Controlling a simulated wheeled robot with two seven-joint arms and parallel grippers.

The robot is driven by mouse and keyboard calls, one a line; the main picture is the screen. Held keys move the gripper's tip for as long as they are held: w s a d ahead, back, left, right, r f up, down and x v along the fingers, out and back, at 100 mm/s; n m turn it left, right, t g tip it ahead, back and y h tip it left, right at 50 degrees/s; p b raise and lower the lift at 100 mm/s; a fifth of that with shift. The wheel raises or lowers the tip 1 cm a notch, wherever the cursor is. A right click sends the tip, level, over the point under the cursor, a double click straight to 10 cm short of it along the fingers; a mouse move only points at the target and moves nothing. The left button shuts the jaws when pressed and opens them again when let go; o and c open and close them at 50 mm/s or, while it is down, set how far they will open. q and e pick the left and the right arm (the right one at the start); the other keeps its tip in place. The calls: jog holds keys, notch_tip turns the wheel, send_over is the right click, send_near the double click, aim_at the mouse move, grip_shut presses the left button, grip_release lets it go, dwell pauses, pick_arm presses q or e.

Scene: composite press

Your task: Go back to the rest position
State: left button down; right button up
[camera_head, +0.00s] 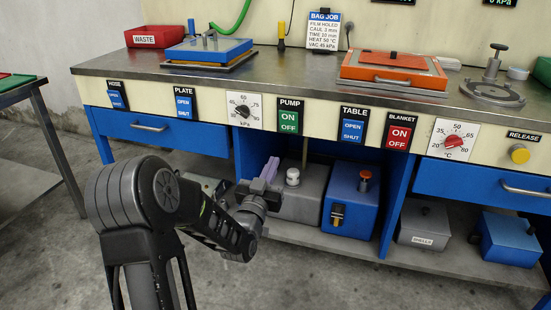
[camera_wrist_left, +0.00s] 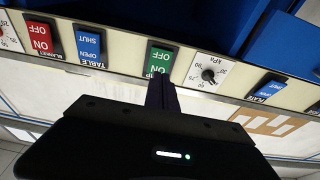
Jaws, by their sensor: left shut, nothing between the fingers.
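My left arm comes in from the lower left in the head view and ends at my left gripper (camera_head: 269,170), with its purple fingers closed together and empty. The gripper is in front of the bench, just below the PUMP switch (camera_head: 289,116). My right gripper is not in view.
The bench front carries a row of switches, a kPa dial (camera_head: 243,109) and a temperature dial (camera_head: 453,140). An orange press (camera_head: 385,77) and a blue tray (camera_head: 207,50) stand on top. Grey (camera_head: 300,204) and blue (camera_head: 350,203) units sit below. The floor at front is clear.

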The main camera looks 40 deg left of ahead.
pick_arm(q)
jog(key=shift+f, duration=0.1)
dwell(0.5)
